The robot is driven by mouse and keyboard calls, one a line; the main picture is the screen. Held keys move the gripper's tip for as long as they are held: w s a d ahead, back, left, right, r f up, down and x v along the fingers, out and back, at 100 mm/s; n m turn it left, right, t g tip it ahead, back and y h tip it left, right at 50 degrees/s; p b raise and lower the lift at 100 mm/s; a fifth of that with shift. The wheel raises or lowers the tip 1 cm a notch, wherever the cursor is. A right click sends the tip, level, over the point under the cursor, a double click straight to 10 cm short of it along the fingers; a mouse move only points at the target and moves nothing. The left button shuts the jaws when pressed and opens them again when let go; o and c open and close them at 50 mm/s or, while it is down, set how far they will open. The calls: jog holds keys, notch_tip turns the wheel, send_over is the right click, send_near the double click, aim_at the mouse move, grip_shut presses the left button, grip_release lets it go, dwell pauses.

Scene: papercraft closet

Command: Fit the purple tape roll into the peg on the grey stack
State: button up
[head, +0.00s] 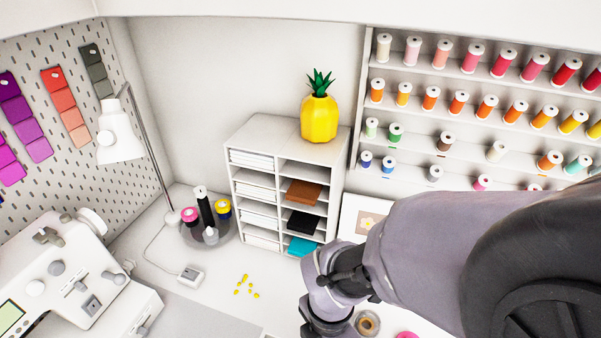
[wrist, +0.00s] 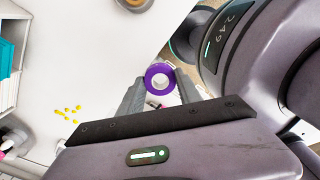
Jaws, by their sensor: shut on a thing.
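The purple tape roll (wrist: 160,78) is a ring with a white core, held between the two fingertips of my gripper (wrist: 160,81) in the wrist view. It is over the white tabletop; how far above is hard to tell. The head view shows my wrist at the bottom, with the fingers and purple roll out of sight. In the head view, a small grey piece with a narrow upright top (head: 211,235) stands at the front of a round dark grey base (head: 228,235), left of the shelf unit. I cannot tell its peg clearly. The gripper is well away from it.
A lamp (head: 120,140) and sewing machine (head: 75,285) are left. Yellow bits (head: 245,287) lie on the table. A shelf unit (head: 240,185) stands behind.

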jog(key=w, duration=0.3)
jog(key=w+a+f+b, duration=0.1)
jog(key=w, duration=0.2)
jog(key=w+b, duration=0.1)
jog(key=w, duration=0.2)
jog(key=shift+w+a+f, duration=0.15)
jog(key=shift+a+f, duration=0.05)
jog(key=shift+a, duration=0.1)
jog(key=f, duration=0.2)
jog(key=f+b, duration=0.1)
jog(key=shift+w+f, duration=0.1)
jog(key=shift+w, duration=0.15)
jog(key=shift+s, duration=0.1)
jog(key=shift+f, duration=0.1)
jog(key=o, duration=1.3)
